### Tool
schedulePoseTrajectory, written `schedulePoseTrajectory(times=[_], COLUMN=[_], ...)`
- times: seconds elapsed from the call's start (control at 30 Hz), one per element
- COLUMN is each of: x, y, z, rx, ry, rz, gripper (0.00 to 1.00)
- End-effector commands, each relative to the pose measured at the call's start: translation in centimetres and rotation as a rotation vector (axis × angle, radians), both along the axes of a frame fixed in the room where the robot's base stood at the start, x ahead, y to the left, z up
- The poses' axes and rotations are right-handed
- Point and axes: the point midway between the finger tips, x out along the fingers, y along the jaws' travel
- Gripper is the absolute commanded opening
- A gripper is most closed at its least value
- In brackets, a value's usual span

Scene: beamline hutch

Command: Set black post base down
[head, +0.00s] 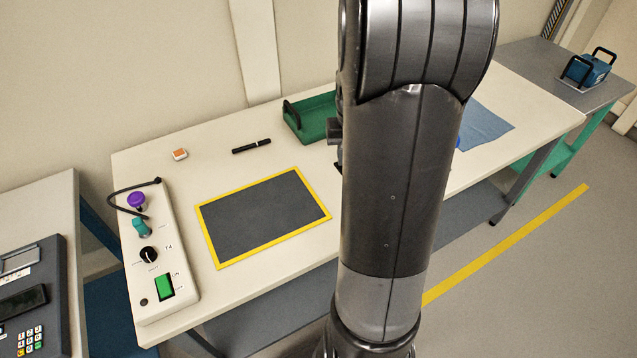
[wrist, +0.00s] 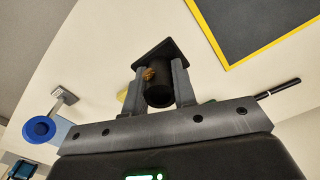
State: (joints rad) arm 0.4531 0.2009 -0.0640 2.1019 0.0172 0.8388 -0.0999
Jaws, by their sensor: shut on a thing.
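In the wrist view my gripper (wrist: 158,72) is shut on the black post base (wrist: 160,95), one grey finger on each side of its round black body. A brassy, gold-coloured detail shows on that body. Its flat square black plate (wrist: 158,52) points away from my palm, over the pale table top. I cannot tell whether the plate touches the table. In the head view my arm hides the gripper and the post base. The yellow-edged dark mat (head: 263,218) lies bare on the table; its corner also shows in the wrist view (wrist: 250,25).
A green tray (head: 312,118), a black pen (head: 251,146) and a small orange-and-white block (head: 180,154) stand behind the mat. A control box (head: 160,262) is at the left edge. A blue cloth (head: 484,127) lies right of my arm. A blue round part (wrist: 39,130) shows left.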

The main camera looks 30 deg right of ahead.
Motion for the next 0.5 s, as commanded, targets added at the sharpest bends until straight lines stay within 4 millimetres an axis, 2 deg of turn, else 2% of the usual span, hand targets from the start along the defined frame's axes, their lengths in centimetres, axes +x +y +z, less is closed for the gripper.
schedulePoseTrajectory(times=[0.03, 0.1, 0.23, 0.37, 0.5], x=[-0.4, -0.9, -1.2, -0.2, 2.2], y=[-1.2, -2.3, -3.3, -2.5, -0.4], z=[0.0, 0.1, 0.0, -0.9, -2.9], rx=[0.000, 0.000, 0.000, 0.001, 0.003], ry=[0.000, 0.000, 0.001, 0.003, 0.004], rz=[0.003, 0.017, 0.032, 0.041, 0.043], gripper=[0.00, 0.00, 0.00, 0.00, 0.00])
